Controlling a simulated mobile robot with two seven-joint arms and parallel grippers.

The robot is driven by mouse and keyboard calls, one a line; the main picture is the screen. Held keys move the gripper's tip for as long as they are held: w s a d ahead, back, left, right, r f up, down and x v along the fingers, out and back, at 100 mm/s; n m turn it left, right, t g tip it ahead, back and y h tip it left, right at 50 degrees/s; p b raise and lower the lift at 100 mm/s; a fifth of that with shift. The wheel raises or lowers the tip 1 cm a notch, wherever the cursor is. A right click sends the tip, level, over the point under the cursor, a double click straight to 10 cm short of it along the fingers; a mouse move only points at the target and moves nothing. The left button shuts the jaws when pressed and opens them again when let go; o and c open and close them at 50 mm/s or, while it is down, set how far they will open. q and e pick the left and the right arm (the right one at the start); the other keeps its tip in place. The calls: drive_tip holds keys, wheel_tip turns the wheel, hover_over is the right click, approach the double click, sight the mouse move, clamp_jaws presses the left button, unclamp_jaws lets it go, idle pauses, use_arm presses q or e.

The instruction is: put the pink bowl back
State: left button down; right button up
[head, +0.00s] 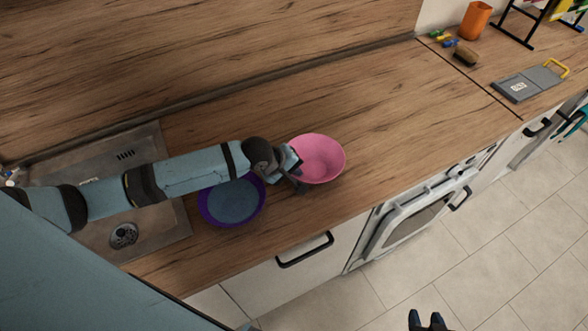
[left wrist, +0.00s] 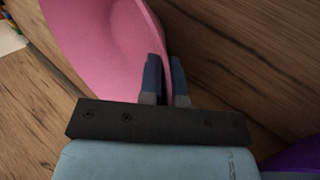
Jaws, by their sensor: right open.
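The pink bowl (head: 320,158) is upright on or just above the wooden worktop, right of the purple bowl; I cannot tell whether it touches the wood. My left gripper (head: 297,177) is at its near left rim. In the left wrist view the fingers of my left gripper (left wrist: 165,78) stand close together with the wall of the pink bowl (left wrist: 100,45) between them, so it is shut on the rim. My right gripper (head: 427,320) is open and empty, low over the floor at the bottom edge of the head view.
A purple bowl (head: 232,221) with a blue-grey inside stands under my left arm, beside the sink (head: 160,225). The worktop (head: 410,110) right of the pink bowl is clear. Farther right are a grey board (head: 530,82), an orange cup (head: 475,20) and small items. An oven (head: 415,220) is below.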

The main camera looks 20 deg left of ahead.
use_arm(q)
drive_tip(key=shift+f, duration=0.1)
drive_tip(key=c, duration=1.3)
unclamp_jaws()
drive_tip(key=shift+s+r, duration=0.1)
drive_tip(key=shift+r, duration=0.2)
drive_tip(key=v, duration=1.1)
drive_tip(key=shift+s+a+r+b, duration=0.15)
drive_tip(key=shift+r+b, duration=0.1)
drive_tip(key=shift+b, duration=0.05)
